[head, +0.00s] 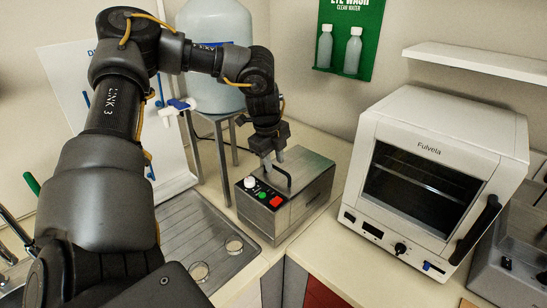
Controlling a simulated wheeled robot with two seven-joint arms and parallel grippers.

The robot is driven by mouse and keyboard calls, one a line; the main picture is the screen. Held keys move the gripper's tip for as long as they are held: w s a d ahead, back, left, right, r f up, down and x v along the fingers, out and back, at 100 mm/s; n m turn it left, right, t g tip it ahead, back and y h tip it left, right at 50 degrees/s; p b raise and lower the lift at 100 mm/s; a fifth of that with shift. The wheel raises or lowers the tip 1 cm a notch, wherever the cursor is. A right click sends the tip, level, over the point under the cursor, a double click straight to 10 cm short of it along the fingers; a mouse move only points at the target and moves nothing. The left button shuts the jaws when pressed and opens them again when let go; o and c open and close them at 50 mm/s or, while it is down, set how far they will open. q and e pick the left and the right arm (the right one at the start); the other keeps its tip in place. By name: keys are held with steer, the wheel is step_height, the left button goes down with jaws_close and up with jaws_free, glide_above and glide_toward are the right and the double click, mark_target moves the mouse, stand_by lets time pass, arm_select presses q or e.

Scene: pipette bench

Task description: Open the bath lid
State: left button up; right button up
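The bath (311,206) is a metal box on the bench, in the middle of the head view. Its flat grey lid (312,166) lies level on top and looks closed. A black loop handle (289,180) stands on the lid. The bath's front panel has a white knob (250,182), a green button (263,194) and a red switch (275,201). My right gripper is out of view.
A white oven (445,125) stands close on the right of the bath. A metal sink drainer (190,235) with two small glass dishes lies on the left. A large water carboy (215,70) on a stand (228,150) is behind. Bare bench shows between bath and oven.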

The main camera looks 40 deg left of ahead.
arm_select(q)
steer(key=shift+w+f, duration=0.15)
steer(key=shift+f, duration=0.2)
jaws_close()
steer(key=shift+r, duration=0.15)
